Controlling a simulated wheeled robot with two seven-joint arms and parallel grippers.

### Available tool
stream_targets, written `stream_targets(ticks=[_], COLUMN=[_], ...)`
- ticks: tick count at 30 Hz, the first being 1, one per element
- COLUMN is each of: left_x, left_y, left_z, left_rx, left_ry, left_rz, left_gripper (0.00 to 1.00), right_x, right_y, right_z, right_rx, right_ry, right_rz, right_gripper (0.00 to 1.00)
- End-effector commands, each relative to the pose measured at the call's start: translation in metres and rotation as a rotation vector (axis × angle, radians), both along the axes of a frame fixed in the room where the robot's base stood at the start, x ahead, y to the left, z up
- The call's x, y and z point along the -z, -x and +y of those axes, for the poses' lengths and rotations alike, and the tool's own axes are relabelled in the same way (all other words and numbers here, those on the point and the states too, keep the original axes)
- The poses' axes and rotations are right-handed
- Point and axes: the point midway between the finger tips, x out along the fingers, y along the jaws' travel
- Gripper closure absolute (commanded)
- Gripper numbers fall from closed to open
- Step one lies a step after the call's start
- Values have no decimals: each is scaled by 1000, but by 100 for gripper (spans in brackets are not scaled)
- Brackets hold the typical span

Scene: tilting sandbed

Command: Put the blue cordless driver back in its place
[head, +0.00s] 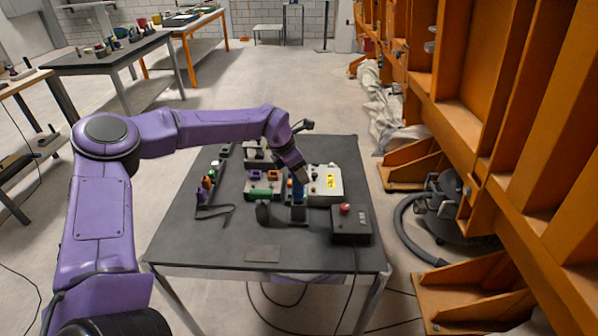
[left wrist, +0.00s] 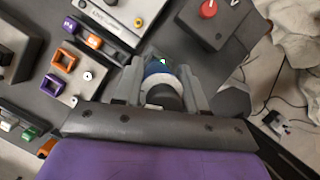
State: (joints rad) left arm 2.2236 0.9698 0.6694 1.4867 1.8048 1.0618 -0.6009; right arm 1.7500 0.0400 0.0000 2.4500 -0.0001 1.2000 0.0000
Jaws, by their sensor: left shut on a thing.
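The blue cordless driver (head: 298,188) is upright or nearly so under my left gripper (head: 297,181), over the middle of the dark table. In the left wrist view its blue part with a pale ring and dark end (left wrist: 158,67) sits between the two grey fingers of my left gripper (left wrist: 160,80), which are shut on it. A small grey block (head: 298,213) is directly below the driver; I cannot tell whether they touch. The driver's lower end is mostly hidden. My right gripper is not in view.
Trays with purple and orange pieces (head: 264,178) lie to the left. The table's front left (head: 200,245) is clear.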

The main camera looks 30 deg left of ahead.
Motion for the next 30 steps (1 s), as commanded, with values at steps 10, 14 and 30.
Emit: stream_targets(ticks=[10,14,30], left_x=[8,7,8], left_y=[-1,-1,0], left_z=[0,0,0], left_rx=[1,1,0], left_ry=[0,0,0], left_rz=[-3,-3,0], left_gripper=[93,29,4], right_x=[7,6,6], right_y=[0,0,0], right_z=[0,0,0], right_rx=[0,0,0], right_ry=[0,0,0], right_rz=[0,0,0], right_gripper=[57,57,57])
